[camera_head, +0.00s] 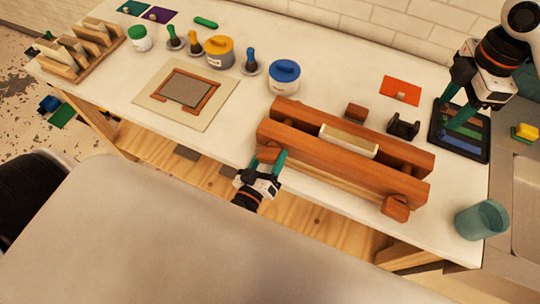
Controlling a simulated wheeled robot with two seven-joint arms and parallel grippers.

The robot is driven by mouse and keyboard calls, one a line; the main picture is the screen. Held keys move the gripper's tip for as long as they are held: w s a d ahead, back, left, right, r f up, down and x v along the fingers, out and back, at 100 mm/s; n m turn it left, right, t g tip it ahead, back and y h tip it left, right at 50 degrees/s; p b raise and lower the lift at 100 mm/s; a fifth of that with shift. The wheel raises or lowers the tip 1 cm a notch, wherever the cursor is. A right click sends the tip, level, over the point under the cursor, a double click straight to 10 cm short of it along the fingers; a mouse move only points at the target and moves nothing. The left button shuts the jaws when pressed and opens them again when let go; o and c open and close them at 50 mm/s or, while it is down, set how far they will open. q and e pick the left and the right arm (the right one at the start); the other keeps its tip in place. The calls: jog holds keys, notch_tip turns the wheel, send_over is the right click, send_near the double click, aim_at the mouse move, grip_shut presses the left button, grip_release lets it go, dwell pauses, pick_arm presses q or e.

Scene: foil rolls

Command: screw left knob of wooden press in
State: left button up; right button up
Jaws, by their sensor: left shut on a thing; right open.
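The wooden press (335,172) is a long reddish-brown frame of two parallel beams near the right half of the table. A cream-coloured block (348,141) sits between its beams. Its left knob (268,154) is a brown wooden block at the front left end. The right knob (397,207) sticks out at the front right end. My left gripper (271,166), with green fingers, is shut on the left knob and partly hides it. My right gripper (461,107) is open above a dark tray at the right, apart from the press.
A dark tray (437,141) with coloured strips lies right of the press. A teal cup (482,219) stands at the front right corner. A blue-lidded jar (285,77) and yellow-lidded jar (219,52) stand behind. A framed board (160,108) lies left; bare tabletop surrounds it.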

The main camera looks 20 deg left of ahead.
pick_arm(q)
jog(key=shift+s+f+m, duration=0.15)
jog(key=shift+f+m, duration=0.05)
jog(key=shift+m, duration=0.6)
jog(key=shift+s+f+m, duration=0.1)
jog(key=shift+f+m, duration=0.05)
jog(key=shift+m, duration=0.65)
jog(key=o, duration=0.7)
jog(key=shift+o, duration=1.3)
jog(key=shift+s+r, duration=0.1)
jog(key=shift+r, duration=0.2)
jog(key=s, duration=1.2)
jog(key=shift+s+d, duration=0.1)
